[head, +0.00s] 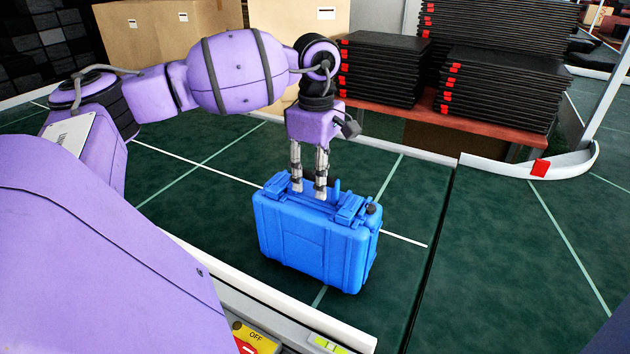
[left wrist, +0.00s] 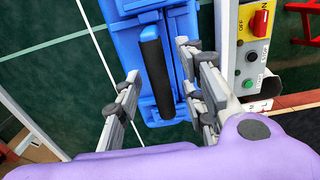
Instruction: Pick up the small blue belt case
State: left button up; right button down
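The small blue belt case (head: 305,238) stands upright on the green conveyor belt, with its latches and handle on top. My left gripper (head: 309,190) points down at the top of the case, with its fingers apart. In the left wrist view, the black handle (left wrist: 152,75) of the blue case (left wrist: 186,22) lies between the two fingers of the left gripper (left wrist: 158,66). A gap shows between the left finger and the handle; whether the right finger touches the case cannot be told. My right gripper is not in view.
Stacks of black trays (head: 500,85) with red tabs stand on a reddish shelf behind the belt. Cardboard boxes (head: 160,40) stand at the back left. A control box with a red switch (left wrist: 261,20) is beside the belt. The belt around the case is clear.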

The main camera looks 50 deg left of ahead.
pick_arm(q)
grip_shut()
jog(key=shift+w+r, duration=0.1)
jog(key=shift+r, duration=0.1)
dwell(0.6)
